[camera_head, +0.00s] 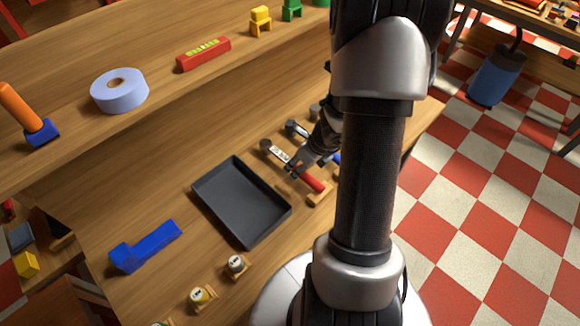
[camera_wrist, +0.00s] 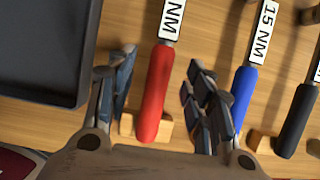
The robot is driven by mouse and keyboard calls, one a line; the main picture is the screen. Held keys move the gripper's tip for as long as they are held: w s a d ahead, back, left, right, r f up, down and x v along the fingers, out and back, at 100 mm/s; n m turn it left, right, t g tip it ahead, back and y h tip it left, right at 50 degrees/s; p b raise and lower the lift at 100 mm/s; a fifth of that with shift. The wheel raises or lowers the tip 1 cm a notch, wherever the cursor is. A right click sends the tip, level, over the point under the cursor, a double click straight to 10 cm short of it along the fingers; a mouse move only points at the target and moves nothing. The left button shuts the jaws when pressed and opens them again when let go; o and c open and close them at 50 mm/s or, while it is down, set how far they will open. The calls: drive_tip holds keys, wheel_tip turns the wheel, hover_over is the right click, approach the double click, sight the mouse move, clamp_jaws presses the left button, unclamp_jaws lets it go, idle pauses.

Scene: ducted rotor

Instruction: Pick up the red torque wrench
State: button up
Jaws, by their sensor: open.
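The red torque wrench (camera_head: 311,181) lies on the wooden bench, its handle end on a small wooden rest and its head up and left. In the wrist view its red handle (camera_wrist: 155,92) runs between my open fingers, with a white "NM" label above it. My gripper (camera_wrist: 158,88) is open around the handle, one finger on each side, with visible gaps. In the head view my gripper (camera_head: 303,165) is over the wrench, partly hidden by my arm. A blue-handled wrench (camera_wrist: 241,95) marked "15 NM" lies close beside my right finger.
A black-handled wrench (camera_wrist: 297,120) lies further right. A dark tray (camera_head: 240,203) sits left of the wrenches. A blue part (camera_head: 146,246), a tape roll (camera_head: 119,92) and a red level (camera_head: 203,54) are elsewhere on the bench and shelf.

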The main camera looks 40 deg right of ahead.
drive_tip(key=b+x, duration=0.2)
drive_tip(key=x, duration=0.3)
drive_tip(key=shift+d+b, duration=0.1)
drive_tip(key=shift+b, duration=0.25)
drive_tip(key=shift+r, duration=0.1)
drive_tip(key=shift+c, duration=0.3)
clamp_jaws()
